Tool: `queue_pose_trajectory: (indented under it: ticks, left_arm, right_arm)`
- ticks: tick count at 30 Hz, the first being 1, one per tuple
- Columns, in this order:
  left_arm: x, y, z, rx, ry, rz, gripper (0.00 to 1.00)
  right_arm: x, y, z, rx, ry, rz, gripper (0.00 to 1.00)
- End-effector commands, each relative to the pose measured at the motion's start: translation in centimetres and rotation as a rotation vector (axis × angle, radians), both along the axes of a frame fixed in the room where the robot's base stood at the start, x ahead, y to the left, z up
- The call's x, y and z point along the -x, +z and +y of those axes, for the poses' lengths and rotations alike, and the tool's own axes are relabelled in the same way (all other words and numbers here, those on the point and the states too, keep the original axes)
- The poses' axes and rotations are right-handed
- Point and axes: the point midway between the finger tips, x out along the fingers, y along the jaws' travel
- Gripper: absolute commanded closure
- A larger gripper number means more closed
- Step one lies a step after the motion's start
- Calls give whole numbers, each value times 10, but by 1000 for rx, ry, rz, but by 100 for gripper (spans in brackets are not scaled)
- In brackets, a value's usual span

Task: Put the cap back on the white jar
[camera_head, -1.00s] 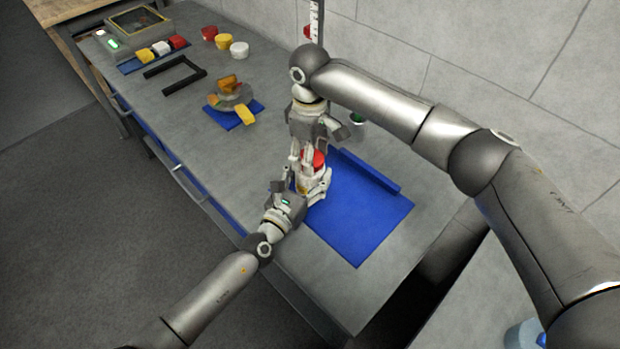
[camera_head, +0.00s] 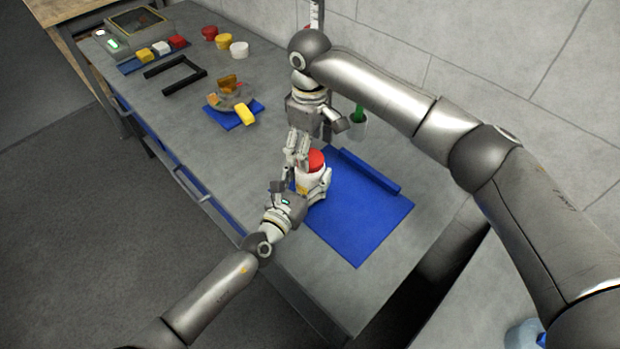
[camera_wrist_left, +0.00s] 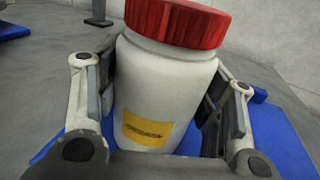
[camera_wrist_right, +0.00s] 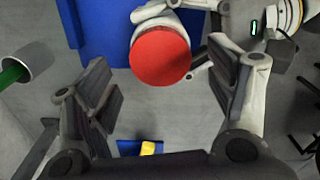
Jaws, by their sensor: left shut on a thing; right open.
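The white jar (camera_head: 311,180) stands upright near the left edge of the blue mat (camera_head: 360,222). The red cap (camera_head: 316,160) sits level on its top; in the left wrist view the cap (camera_wrist_left: 178,22) covers the jar's mouth. Whether it is screwed tight cannot be told. My left gripper (camera_wrist_left: 165,115) is shut around the jar's body, with a yellow label (camera_wrist_left: 147,130) between its fingers. My right gripper (camera_head: 298,152) is open and empty, just left of the cap and apart from it. The right wrist view shows the cap (camera_wrist_right: 160,55) beyond its fingers.
A grey cup with a green thing inside (camera_head: 357,122) stands behind my right gripper. A small blue mat with a round holder and yellow block (camera_head: 245,114) lies further left. Several cups and blocks and a black frame (camera_head: 174,77) are at the far end.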

Motion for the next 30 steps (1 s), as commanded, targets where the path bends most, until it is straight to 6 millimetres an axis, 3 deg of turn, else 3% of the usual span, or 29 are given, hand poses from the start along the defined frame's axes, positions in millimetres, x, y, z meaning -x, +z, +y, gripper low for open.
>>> queue_pose_trajectory:
  ticks: [6, 12, 17, 25, 26, 30]
  left_arm:
    - [0, 0, 0, 0, 0, 0, 100]
    - [0, 0, 0, 0, 0, 0, 100]
    - [0, 0, 0, 0, 0, 0, 100]
    - [0, 0, 0, 0, 0, 0, 100]
    - [0, 0, 0, 0, 0, 0, 37]
    - [0, 0, 0, 0, 0, 0, 19]
  right_arm:
    - [-1, 50, 1, -3, 1, -3, 22]
    - [0, 82, 1, -1, 0, -3, 22]
    - [0, 93, 0, 0, 0, -1, 22]
    - [0, 94, 0, 0, 0, 0, 22]
    - [0, 94, 0, 0, 0, 0, 22]
    - [0, 94, 0, -1, 0, -1, 22]
